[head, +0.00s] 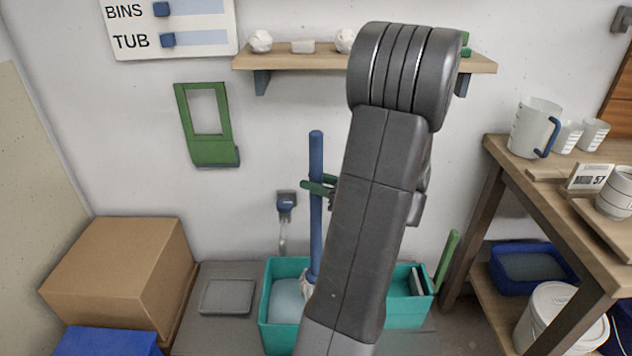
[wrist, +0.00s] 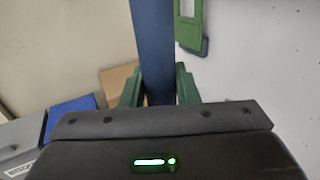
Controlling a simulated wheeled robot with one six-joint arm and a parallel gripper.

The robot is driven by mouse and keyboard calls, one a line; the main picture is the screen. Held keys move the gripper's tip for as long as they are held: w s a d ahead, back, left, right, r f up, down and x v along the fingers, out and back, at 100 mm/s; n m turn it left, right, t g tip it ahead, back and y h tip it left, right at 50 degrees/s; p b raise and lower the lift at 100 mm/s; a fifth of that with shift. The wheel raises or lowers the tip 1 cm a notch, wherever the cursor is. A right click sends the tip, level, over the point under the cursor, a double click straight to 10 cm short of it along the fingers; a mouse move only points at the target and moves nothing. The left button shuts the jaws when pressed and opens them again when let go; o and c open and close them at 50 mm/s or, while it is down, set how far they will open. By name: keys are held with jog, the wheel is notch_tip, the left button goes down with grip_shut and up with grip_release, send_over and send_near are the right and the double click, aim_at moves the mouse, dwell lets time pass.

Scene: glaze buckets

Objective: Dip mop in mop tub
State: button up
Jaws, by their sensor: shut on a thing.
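The mop has a blue handle (head: 316,180) that stands nearly upright, and its pale head (head: 311,292) shows low down, partly hidden by my arm. The teal mop tub (head: 276,339) stands on the floor, with pale liquid in its left part. The mop head is at or inside the tub; my arm hides how deep it sits. My gripper (head: 319,187) has green fingers shut on the handle at mid-height. In the wrist view the blue handle (wrist: 153,50) stands between the green fingers of my gripper (wrist: 158,88).
A cardboard box (head: 120,270) and a blue bin (head: 105,342) stand left of the tub. A grey tray (head: 227,297) lies between. A wooden table (head: 540,200) with a jug (head: 533,128) is at right. A wall shelf (head: 300,62) and green frame (head: 209,150) are above.

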aim_at(316, 233)
notch_tip(316, 233, down, 17)
jog(key=b, duration=1.5)
notch_tip(316, 233, up, 4)
jog(key=p, duration=0.3)
jog(key=shift+f, duration=0.25)
jog(key=shift+f+b, duration=0.95)
jog(key=shift+f, duration=0.6)
jog(key=shift+r, duration=0.1)
